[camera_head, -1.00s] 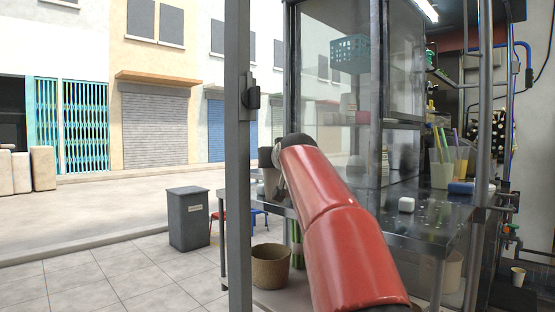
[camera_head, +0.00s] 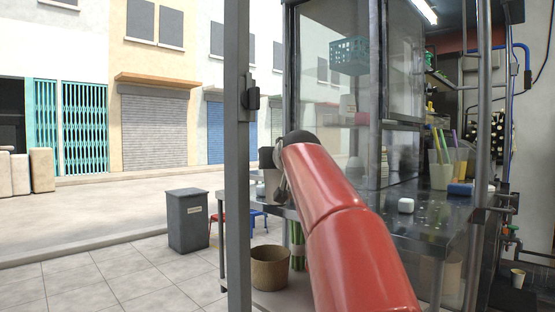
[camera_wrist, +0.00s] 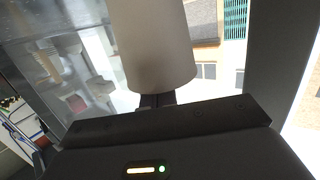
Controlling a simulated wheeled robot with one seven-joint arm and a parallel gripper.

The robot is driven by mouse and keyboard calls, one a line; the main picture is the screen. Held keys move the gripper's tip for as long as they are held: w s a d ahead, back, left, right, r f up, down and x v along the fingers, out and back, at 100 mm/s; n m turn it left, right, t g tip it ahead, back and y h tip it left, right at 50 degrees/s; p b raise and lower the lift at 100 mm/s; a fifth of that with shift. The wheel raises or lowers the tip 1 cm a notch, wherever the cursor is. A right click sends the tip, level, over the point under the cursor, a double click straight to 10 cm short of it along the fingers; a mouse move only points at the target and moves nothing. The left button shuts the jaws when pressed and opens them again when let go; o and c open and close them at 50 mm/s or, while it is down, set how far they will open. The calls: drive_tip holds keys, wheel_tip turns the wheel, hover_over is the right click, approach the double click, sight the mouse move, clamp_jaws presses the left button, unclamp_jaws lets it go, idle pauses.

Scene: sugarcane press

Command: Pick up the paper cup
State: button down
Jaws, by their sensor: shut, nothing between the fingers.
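A plain pale paper cup (camera_wrist: 152,45) fills the top middle of the wrist view, right in front of my gripper (camera_wrist: 157,100). The dark fingers show only as a short piece at the cup's lower edge, and their tips are hidden. My gripper is shut with nothing between its fingers; I cannot tell whether it touches the cup. In the head view a pale cup shape (camera_head: 272,183) shows just left of the end of my red arm, above the metal counter (camera_head: 425,215). My arm hides most of the gripper there.
A grey post (camera_head: 238,160) stands left of my arm. Glass panels rise behind the counter. A brown bucket (camera_head: 270,268) stands below, and a grey bin (camera_head: 188,220) at left.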

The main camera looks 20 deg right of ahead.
sight(275, 175)
drive_tip(key=shift+a+r, duration=0.1)
drive_tip(key=shift+r, duration=0.2)
